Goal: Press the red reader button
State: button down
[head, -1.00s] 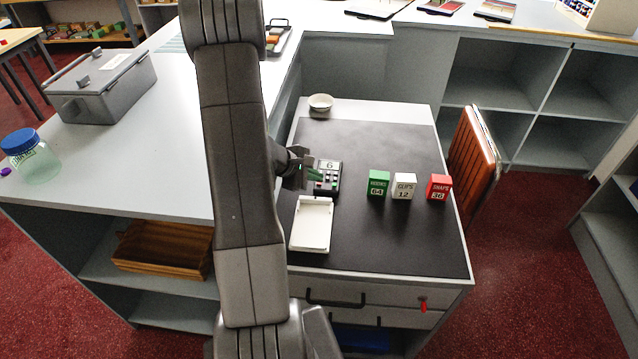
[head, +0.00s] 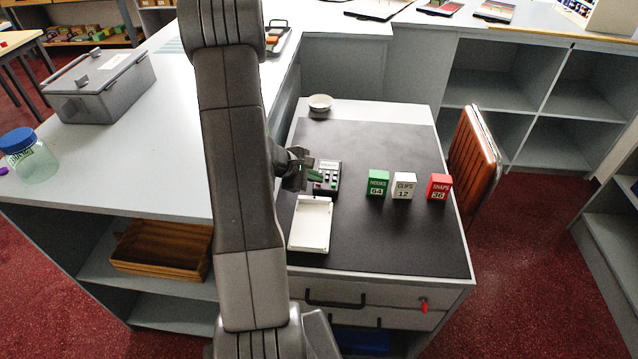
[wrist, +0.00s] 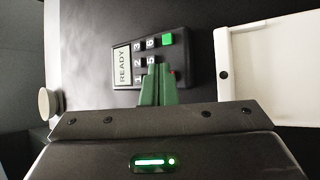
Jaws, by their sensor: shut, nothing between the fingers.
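The reader (head: 330,170) is a dark keypad box on the black mat; it also shows in the wrist view (wrist: 122,80). Its display reads READY in the wrist view. It has dark number keys and a green button (wrist: 168,39). A small part of the red button (wrist: 172,71) shows beside my fingertips, which hide the rest and some keys. My gripper (wrist: 156,72) is shut and empty, its green fingertips over the lower half of the keypad. I cannot tell whether they touch it. In the head view my gripper (head: 315,177) is at the reader's left side.
A white tray (head: 310,224) lies just in front of the reader. Green (head: 377,182), white (head: 403,185) and red (head: 439,187) labelled boxes stand to the right. A small white bowl (head: 320,102) is behind. The mat's front right is clear.

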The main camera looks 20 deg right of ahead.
jog(key=shift+a+f, duration=0.1)
jog(key=shift+f, duration=0.1)
jog(key=shift+w+a+r+p, duration=0.1)
jog(key=shift+r+p, duration=0.1)
jog(key=shift+r, duration=0.2)
jog(key=shift+w+a+r+p, duration=0.1)
jog(key=shift+r+p, duration=0.05)
jog(key=shift+r, duration=0.25)
jog(key=shift+r+p, duration=0.4)
jog(key=shift+r, duration=0.25)
jog(key=shift+r+p, duration=1.05)
jog(key=shift+r, duration=0.9)
jog(key=shift+f, duration=0.1)
